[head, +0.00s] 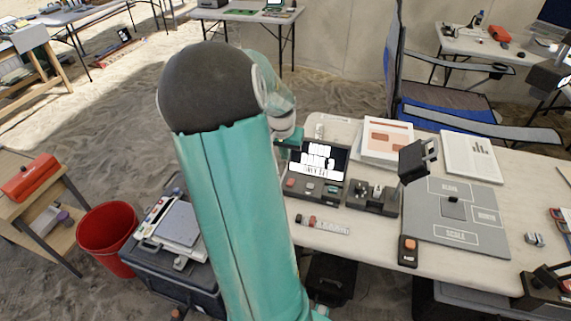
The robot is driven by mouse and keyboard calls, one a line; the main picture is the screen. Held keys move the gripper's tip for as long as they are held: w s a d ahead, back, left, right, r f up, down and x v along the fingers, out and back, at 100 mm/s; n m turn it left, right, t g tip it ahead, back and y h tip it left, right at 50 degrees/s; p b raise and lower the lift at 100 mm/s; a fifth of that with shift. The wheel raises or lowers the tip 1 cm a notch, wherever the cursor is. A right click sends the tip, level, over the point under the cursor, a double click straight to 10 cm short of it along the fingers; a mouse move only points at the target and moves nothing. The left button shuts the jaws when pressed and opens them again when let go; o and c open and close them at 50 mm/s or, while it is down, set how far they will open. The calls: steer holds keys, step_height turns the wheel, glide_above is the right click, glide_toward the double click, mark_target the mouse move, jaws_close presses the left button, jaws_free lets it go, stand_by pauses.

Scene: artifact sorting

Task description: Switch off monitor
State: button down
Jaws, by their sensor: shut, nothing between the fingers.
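The monitor (322,158) is a small dark unit with a lit screen showing white shapes. It stands at the left end of the long table, with a row of buttons on its front panel, including a red one at its left. My gripper (289,140) is partly visible at the monitor's upper left corner, beyond my large teal arm. It is shut and holds nothing. Its fingertips are small and partly hidden, so I cannot tell whether it touches the monitor.
A dark device (374,197) stands right of the monitor, near a lamp-like head (416,160) over a grey mat (428,228). Papers (388,138) lie behind. A red-ended strip (323,225) lies in front. A red bucket (107,236) and dark crate (170,262) stand left.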

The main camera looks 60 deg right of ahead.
glide_toward(288, 182)
steer(key=x, duration=0.5)
steer(key=shift+a+f, duration=0.25)
steer(key=shift+a, duration=0.05)
steer(key=shift+f, duration=0.45)
steer(key=shift+a+f, duration=0.1)
steer(key=shift+a+f, duration=0.2)
steer(key=shift+f, duration=0.2)
steer(key=shift+d+r, duration=0.1)
steer(key=shift+d, duration=0.05)
steer(key=shift+w+d+r, duration=0.1)
steer(key=shift+d+r, duration=0.2)
steer(key=shift+d, duration=0.3)
